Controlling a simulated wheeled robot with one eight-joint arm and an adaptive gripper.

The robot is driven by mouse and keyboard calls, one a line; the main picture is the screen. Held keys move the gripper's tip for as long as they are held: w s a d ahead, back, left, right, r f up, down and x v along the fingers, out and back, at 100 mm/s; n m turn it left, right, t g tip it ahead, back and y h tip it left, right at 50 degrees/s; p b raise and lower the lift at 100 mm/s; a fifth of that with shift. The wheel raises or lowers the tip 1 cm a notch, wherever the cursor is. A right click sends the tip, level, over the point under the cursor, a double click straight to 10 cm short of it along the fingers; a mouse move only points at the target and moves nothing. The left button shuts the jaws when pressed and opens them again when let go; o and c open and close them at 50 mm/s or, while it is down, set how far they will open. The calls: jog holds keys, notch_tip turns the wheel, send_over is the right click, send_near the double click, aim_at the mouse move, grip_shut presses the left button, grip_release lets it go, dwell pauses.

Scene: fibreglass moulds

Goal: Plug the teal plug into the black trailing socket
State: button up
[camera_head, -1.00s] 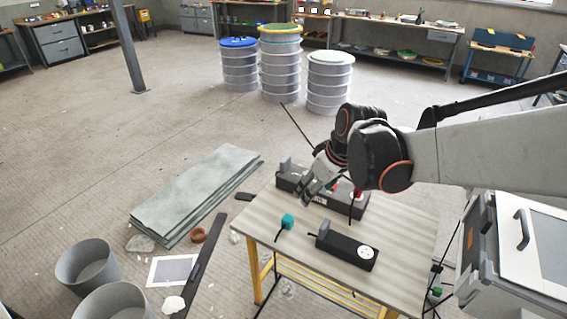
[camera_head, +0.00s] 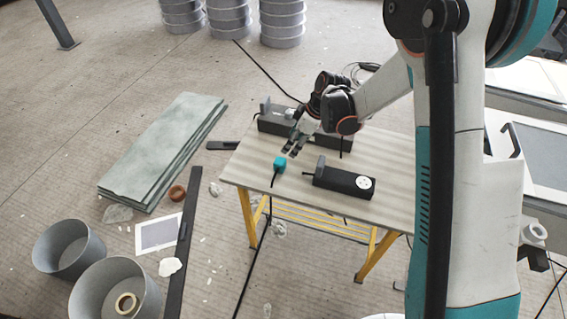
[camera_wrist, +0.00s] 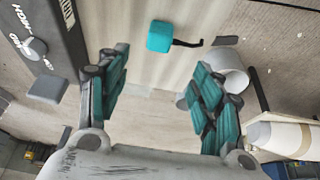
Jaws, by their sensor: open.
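The teal plug (camera_head: 280,163) lies near the left edge of the workbench, with its black cable running over the edge to the floor. In the wrist view the teal plug (camera_wrist: 160,36) is ahead of and between the fingers, apart from them. My gripper (camera_head: 291,150) is above the bench, just beyond the plug. In the wrist view my gripper (camera_wrist: 160,100) is open and empty. The trailing socket is not clearly seen there.
A dark box with a knob (camera_wrist: 34,47) stands at the back of the bench (camera_head: 400,160), close to my gripper. Green-grey sheets (camera_head: 165,150), grey tubs (camera_head: 115,290) and a long dark bar (camera_head: 183,245) lie on the floor to the left.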

aim_at(281, 161)
jog(key=shift+w+f, duration=0.1)
jog(key=shift+f, duration=0.2)
jog(key=b+x, duration=0.2)
jog(key=x, duration=0.6)
jog(key=shift+f+b, duration=0.25)
jog(key=shift+b, duration=0.15)
jog(key=b+x, duration=0.2)
jog(key=x, duration=0.3)
jog(key=shift+a+f+b, duration=0.1)
jog(key=shift+f+b, duration=0.15)
jog(key=shift+b, duration=0.15)
jog(key=shift+r, duration=0.1)
jog(key=shift+c, duration=0.6)
jog(key=c, duration=1)
